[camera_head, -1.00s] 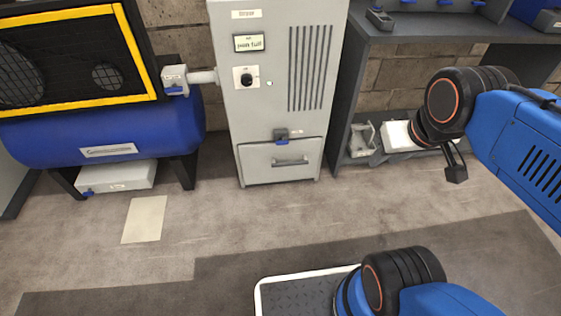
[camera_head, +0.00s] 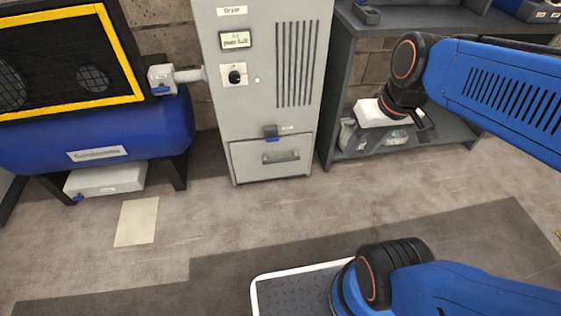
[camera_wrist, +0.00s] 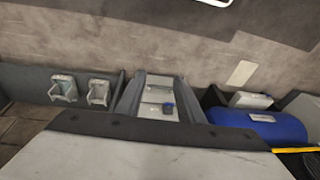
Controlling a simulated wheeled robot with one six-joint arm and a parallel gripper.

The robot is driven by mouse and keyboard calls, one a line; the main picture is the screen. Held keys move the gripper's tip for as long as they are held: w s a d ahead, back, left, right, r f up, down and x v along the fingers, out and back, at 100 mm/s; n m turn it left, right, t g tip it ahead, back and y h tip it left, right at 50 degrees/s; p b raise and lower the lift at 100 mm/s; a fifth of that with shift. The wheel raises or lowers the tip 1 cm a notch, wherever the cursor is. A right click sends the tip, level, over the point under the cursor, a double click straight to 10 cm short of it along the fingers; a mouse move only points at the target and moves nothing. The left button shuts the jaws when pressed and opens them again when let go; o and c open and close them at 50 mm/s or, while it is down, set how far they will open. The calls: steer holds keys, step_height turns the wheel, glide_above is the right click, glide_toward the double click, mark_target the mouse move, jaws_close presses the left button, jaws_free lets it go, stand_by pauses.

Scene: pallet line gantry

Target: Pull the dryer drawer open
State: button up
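The grey dryer (camera_head: 262,100) stands upright against the wall in the head view. Its drawer (camera_head: 250,165) is at the bottom, its front looking flush with the cabinet. A horizontal bar handle (camera_head: 281,156) is on the drawer front. A small grey and blue latch-like part (camera_head: 271,132) sits at the drawer's top edge. My gripper (camera_head: 376,113) is a pale block below my blue arm, right of the dryer and apart from the handle in the picture. In the wrist view the dryer (camera_wrist: 155,95) appears upside down, beyond a large pale surface.
A dark shelf unit (camera_head: 345,75) stands right of the dryer, with small items on its lower shelf. A blue tank (camera_head: 50,145) with a yellow-framed guard (camera_head: 75,108) is at left, joined to the dryer by a pipe (camera_head: 190,76). The floor before the drawer is clear.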

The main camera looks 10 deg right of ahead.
mark_target(285, 161)
steer(key=w+a+f+g+y, duration=0.25)
steer(key=w+f+y, duration=0.35)
steer(key=w+f, duration=0.5)
steer(key=w+a+f+g+y, duration=0.1)
steer(key=w+f+g+y, duration=0.3)
steer(key=w+f, duration=0.7)
steer(key=w+d+f+m+t+y, duration=0.2)
steer(key=w+f+t, duration=0.2)
steer(key=f, duration=0.5)
steer(key=w+d+f+m+t+y, duration=0.1)
steer(key=w+d+f+t+y, duration=0.2)
steer(key=f, duration=0.6)
steer(key=w+d+f+m+t, duration=0.2)
steer(key=w+f+t, duration=0.2)
steer(key=f, duration=0.5)
steer(key=x, duration=1.6)
steer(key=shift+w+a, duration=0.15)
steer(key=shift+a, duration=0.15)
jaws_close()
